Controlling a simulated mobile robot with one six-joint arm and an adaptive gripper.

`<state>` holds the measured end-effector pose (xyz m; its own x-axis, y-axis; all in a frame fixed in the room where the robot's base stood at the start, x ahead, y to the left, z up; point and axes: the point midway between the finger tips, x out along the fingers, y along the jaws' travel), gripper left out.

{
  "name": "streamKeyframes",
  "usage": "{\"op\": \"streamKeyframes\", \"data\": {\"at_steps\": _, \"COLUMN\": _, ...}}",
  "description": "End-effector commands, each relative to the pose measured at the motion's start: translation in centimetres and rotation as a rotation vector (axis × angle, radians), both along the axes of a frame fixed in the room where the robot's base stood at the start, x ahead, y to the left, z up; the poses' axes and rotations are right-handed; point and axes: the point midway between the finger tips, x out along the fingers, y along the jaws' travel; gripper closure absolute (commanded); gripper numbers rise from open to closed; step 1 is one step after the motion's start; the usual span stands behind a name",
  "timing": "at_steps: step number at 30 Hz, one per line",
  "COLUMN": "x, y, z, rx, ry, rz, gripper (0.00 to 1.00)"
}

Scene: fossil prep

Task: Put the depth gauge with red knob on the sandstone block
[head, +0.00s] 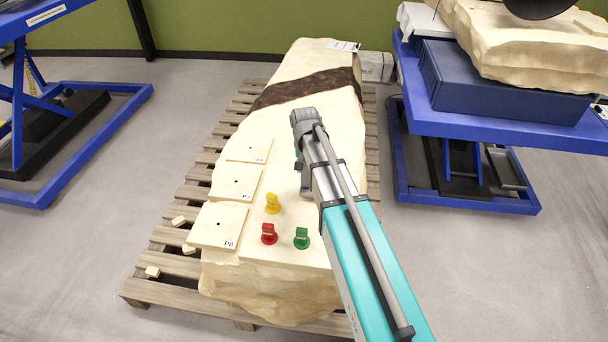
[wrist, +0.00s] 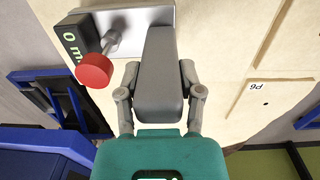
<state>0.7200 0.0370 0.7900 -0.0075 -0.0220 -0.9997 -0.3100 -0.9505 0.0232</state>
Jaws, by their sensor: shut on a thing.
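The depth gauge with its red knob (wrist: 95,71) shows in the wrist view, with a grey metal plate, a dark display with green digits and a grey grip block. My gripper (wrist: 160,68) is shut on that grey block, one finger on each side. The sandstone block (head: 313,105), cream with a dark brown band, lies on a pallet in the head view. Its pale surface shows behind the gauge in the wrist view. I cannot tell whether the gauge touches it. In the head view my arm hides the gauge and most of the gripper.
Red (head: 269,234), green (head: 302,238) and yellow (head: 273,203) knobbed pieces stand on the block's near part. Marked square tiles, one labelled P8 (head: 218,225), lie along its left side. Blue lift tables stand left (head: 100,118) and right (head: 480,120).

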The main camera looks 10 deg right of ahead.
Motion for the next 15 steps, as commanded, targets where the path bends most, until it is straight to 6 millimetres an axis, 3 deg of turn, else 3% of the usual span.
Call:
{"op": "streamKeyframes", "data": {"at_steps": 4, "x": 0.01, "y": -0.01, "z": -0.92, "rx": -0.001, "ry": 0.0, "rz": 0.0, "gripper": 1.0}}
{"op": "streamKeyframes", "data": {"at_steps": 15, "x": 0.0, "y": 0.0, "z": -0.95, "rx": -0.001, "ry": -0.001, "rz": 0.0, "gripper": 1.0}}
